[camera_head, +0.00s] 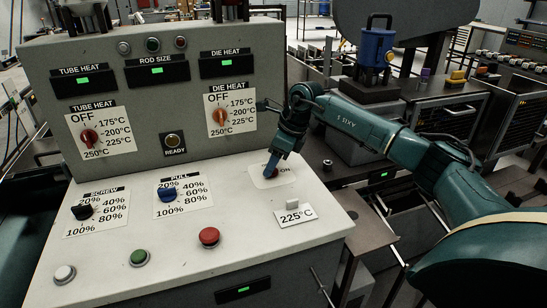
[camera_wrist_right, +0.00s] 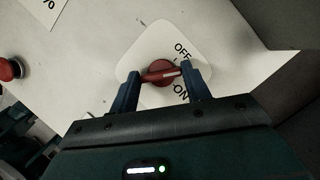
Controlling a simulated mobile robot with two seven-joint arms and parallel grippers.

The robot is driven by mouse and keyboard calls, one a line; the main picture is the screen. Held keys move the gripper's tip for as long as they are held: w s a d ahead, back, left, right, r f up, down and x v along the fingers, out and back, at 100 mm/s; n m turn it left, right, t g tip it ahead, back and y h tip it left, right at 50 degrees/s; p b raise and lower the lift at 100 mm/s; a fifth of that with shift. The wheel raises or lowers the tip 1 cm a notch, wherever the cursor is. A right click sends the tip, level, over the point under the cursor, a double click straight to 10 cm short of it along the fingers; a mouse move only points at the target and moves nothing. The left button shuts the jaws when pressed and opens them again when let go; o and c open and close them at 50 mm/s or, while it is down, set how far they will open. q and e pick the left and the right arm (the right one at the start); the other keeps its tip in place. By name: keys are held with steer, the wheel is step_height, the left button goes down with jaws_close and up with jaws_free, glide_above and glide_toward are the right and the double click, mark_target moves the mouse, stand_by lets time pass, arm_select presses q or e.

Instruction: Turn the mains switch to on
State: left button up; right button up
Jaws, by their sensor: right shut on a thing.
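The mains switch is a red rotary knob on a white plate marked OFF and ON, and it shows clearly in the right wrist view (camera_wrist_right: 160,72). In the head view its plate (camera_head: 261,183) lies at the right of the sloped white panel, and the knob is mostly hidden by my gripper. My right gripper (camera_head: 271,167) reaches down onto the knob. In the right wrist view its two blue fingers (camera_wrist_right: 161,85) stand on either side of the knob's red handle, shut on it. The handle lies crosswise between the fingers, its pale mark towards the right finger. My left gripper is not in view.
A red button (camera_head: 209,236), a green button (camera_head: 139,257) and a white button (camera_head: 64,273) sit along the panel's front. The black screw knob (camera_head: 82,212) and blue pull knob (camera_head: 167,194) are further left.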

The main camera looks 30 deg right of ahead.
steer(key=m+h, duration=0.1)
steer(key=m, duration=0.1)
steer(key=shift+m+t, duration=0.3)
steer(key=shift+m, duration=0.1)
steer(key=m+h, duration=0.1)
steer(key=m, duration=0.1)
steer(key=shift+s+a+m, duration=0.1)
steer(key=shift+a+m, duration=0.05)
steer(key=shift+m, duration=0.25)
steer(key=m+h, duration=0.1)
steer(key=m, duration=0.3)
steer(key=shift+a+t+h, duration=0.1)
steer(key=shift+t+h, duration=0.2)
steer(key=shift+h, duration=0.1)
steer(key=shift+m, duration=0.8)
steer(key=shift+h, duration=0.3)
steer(key=o, duration=1)
steer(key=shift+b, duration=0.3)
